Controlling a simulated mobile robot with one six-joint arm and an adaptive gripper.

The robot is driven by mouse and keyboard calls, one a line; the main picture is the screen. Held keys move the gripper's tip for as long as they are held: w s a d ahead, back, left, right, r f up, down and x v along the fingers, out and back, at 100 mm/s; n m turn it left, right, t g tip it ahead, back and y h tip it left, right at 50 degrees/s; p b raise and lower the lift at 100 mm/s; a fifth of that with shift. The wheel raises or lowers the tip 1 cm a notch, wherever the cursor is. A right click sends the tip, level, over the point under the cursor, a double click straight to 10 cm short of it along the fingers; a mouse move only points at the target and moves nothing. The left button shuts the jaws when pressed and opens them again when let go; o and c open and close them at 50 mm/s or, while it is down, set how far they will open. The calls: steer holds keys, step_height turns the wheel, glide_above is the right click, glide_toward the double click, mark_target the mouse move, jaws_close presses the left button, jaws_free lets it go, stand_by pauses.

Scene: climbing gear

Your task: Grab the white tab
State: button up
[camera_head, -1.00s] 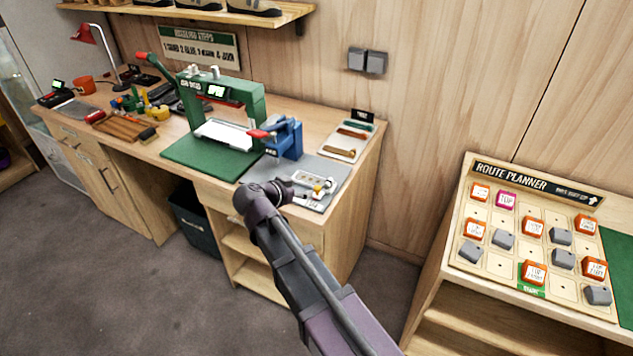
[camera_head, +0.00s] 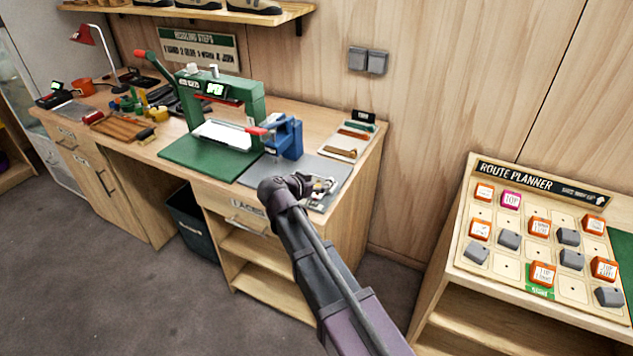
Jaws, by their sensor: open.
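My gripper (camera_head: 324,187) is at the right end of the workbench, above a grey mat (camera_head: 338,168). It looks open, with no object seen between its fingers. A small white piece or fixture on the mat is largely covered by my gripper and wrist. I cannot pick out a separate white tab there, or tell whether the gripper touches it. A larger white plate (camera_head: 225,134) lies in the green press (camera_head: 262,103), left of my gripper and apart from it.
A blue vise (camera_head: 285,138) stands just behind and left of my gripper. A tray of small brown tools (camera_head: 353,140) lies behind it. A green mat (camera_head: 205,158) is under the press. The route planner board (camera_head: 530,235) stands at the right, apart from the bench.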

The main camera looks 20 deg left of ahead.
mark_target(328, 182)
steer(key=shift+b+x, duration=1.15)
steer(key=shift+x, duration=1.5)
steer(key=shift+d+r, duration=0.15)
steer(key=c, duration=1)
jaws_close()
steer(key=shift+r, duration=0.15)
